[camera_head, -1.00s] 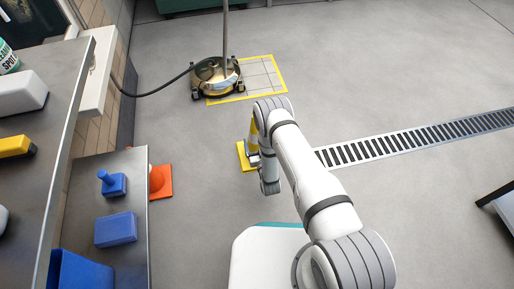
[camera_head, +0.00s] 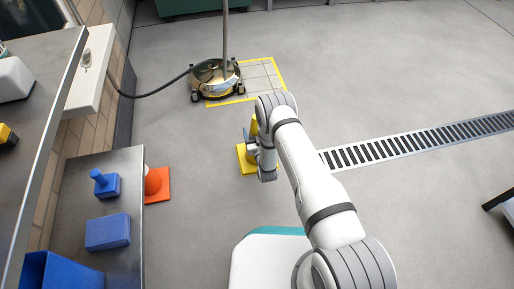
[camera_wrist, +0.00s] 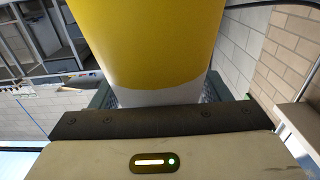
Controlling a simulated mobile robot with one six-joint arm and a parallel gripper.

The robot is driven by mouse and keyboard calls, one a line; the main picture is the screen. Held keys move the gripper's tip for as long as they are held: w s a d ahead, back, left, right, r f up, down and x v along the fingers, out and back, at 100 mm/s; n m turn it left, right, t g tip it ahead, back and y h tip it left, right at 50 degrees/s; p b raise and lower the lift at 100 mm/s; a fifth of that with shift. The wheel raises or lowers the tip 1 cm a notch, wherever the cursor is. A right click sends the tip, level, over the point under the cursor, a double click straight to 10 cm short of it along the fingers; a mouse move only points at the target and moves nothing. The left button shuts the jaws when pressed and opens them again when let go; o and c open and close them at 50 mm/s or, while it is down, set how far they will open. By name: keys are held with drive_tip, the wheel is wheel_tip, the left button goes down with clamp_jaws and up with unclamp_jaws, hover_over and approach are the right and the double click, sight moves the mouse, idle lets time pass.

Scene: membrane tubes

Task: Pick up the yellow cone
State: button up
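The yellow cone (camera_head: 254,124) stands on a square yellow base (camera_head: 246,166) on the floor, partly hidden behind my arm. In the wrist view the cone (camera_wrist: 150,40) fills the upper middle, yellow above a white band. My gripper (camera_head: 250,138) is at the cone's side, with a finger showing left of it. In the wrist view its fingers (camera_wrist: 160,97) lie on either side of the white band. Their tips are hidden, and I cannot tell whether they press on the cone.
An orange cone (camera_head: 156,184) stands beside the metal bench (camera_head: 72,203), which holds blue items (camera_head: 108,232). A round metal machine (camera_head: 215,76) with a hose stands near a yellow-edged floor grid (camera_head: 262,77). A drain grate (camera_head: 420,138) crosses the open floor at right.

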drive_tip(key=c, duration=1.3)
drive_tip(key=shift+c, duration=0.4)
drive_tip(key=shift+r, duration=0.1)
drive_tip(key=shift+c, duration=0.2)
